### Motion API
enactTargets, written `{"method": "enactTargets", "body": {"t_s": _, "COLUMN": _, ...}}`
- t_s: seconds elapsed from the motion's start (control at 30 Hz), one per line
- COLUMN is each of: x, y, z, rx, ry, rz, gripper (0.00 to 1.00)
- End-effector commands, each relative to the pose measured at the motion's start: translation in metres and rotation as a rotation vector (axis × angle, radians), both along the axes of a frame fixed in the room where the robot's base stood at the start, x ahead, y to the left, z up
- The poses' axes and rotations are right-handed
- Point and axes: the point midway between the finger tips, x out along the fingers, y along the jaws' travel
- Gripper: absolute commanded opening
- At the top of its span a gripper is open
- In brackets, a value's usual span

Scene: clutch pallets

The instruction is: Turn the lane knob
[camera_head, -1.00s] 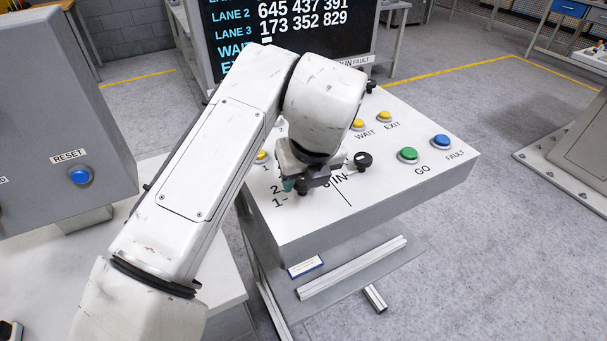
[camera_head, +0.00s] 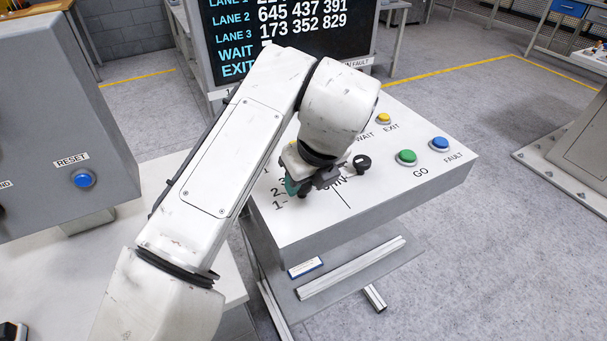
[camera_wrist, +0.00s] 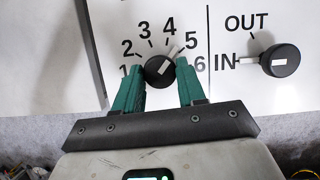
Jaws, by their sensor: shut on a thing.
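The lane knob (camera_wrist: 158,71) is a round black dial with a white mark, ringed by the numbers 1 to 6 on a white panel (camera_wrist: 265,15). In the wrist view my gripper (camera_wrist: 160,73) has its green fingers on either side of the knob, shut on it. The white mark leans up and to the right, roughly towards 4 and 5; the exact setting is hard to tell.
A second black knob (camera_head: 362,163), marked IN and OUT, stands close on the right of the gripper. Further right are a green GO button (camera_head: 406,158), a blue FAULT button (camera_head: 439,144) and a yellow EXIT button (camera_head: 383,118). A screen (camera_head: 300,25) stands behind.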

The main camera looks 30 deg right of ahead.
Motion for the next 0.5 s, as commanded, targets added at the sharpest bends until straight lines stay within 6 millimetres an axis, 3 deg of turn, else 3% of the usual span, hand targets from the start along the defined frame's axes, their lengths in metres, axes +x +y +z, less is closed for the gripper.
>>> {"method": "enactTargets", "body": {"t_s": 0.5, "x": 0.0012, "y": -0.0046, "z": 0.0042, "rx": 0.000, "ry": 0.001, "rz": 0.485, "gripper": 0.09}}
